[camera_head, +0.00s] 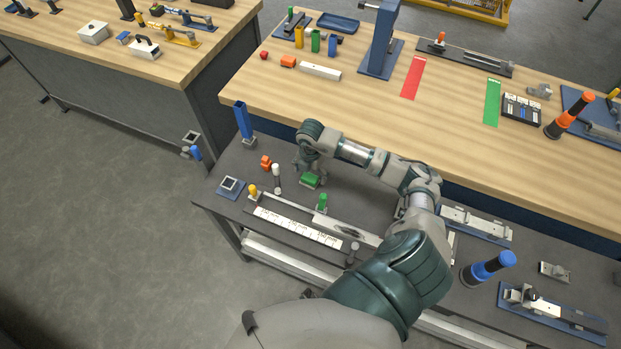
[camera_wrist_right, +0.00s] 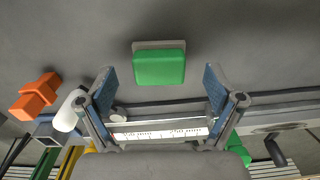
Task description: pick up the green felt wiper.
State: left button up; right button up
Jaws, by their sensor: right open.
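The green felt wiper (camera_head: 310,180) is a small green block with a grey edge. It lies on the dark lower shelf, just below my right gripper (camera_head: 308,170) in the head view. In the right wrist view the wiper (camera_wrist_right: 159,66) sits flat, ahead of and between the two fingertips. My right gripper (camera_wrist_right: 158,80) is open and empty, its blue-padded fingers spread to either side and not touching the wiper. My left gripper is not in view.
An orange block (camera_head: 266,162) and a white-topped pin (camera_head: 277,178) stand left of the wiper. A white ruler (camera_head: 297,228) and a green-knobbed piece (camera_head: 321,204) lie nearer.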

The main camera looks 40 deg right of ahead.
notch_tip(320, 180, down, 2)
jog(key=shift+a+f, duration=0.1)
jog(key=shift+f, duration=0.15)
jog(key=shift+a, duration=0.15)
jog(key=shift+s, duration=0.15)
jog(key=c, duration=1.3)
